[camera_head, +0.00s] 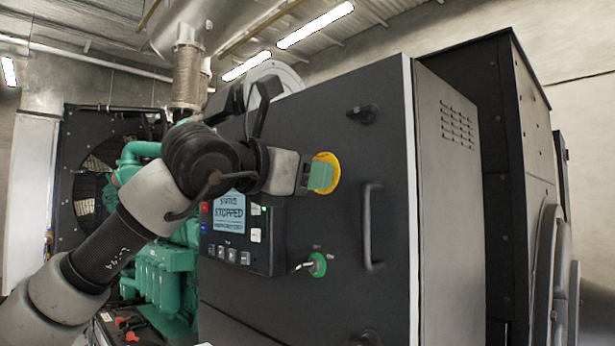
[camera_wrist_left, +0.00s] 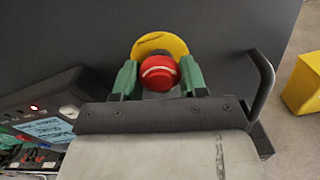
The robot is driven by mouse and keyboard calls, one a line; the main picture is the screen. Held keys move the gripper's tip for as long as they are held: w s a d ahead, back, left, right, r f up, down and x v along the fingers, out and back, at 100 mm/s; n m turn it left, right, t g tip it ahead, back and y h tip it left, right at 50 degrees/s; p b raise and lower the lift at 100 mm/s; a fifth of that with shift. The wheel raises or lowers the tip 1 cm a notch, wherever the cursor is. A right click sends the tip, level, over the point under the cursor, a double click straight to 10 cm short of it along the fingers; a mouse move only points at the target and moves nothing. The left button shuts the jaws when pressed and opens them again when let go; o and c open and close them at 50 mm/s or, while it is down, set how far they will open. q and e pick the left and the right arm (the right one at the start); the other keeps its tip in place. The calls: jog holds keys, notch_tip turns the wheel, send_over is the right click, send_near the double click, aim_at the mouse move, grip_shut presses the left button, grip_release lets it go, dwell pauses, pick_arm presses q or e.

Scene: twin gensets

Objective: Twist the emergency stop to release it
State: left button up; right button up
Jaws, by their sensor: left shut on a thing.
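The emergency stop's red button (camera_wrist_left: 158,72) has a pale curved mark on its face and sits on a yellow ring on the dark cabinet front. In the head view the yellow ring (camera_head: 331,160) shows behind my left gripper (camera_head: 318,177), and the red button is hidden. My left gripper comes in from the left, and its green fingers lie one on each side of the button in the wrist view. It is shut on the emergency stop. My right gripper is in neither view.
A control panel (camera_head: 229,212) reading STOPPED is left of the stop. A key switch (camera_head: 317,265) with a green surround sits below. A black door handle (camera_head: 371,228) stands out at right. A yellow block (camera_wrist_left: 303,86) is on the floor.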

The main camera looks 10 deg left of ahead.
pick_arm(q)
jog(key=shift+m, duration=1.2)
jog(key=shift+s+a+r+m, duration=0.1)
jog(key=shift+m, duration=1.1)
jog(key=shift+r, duration=0.1)
jog(key=o, duration=0.9)
jog(key=shift+o, duration=0.2)
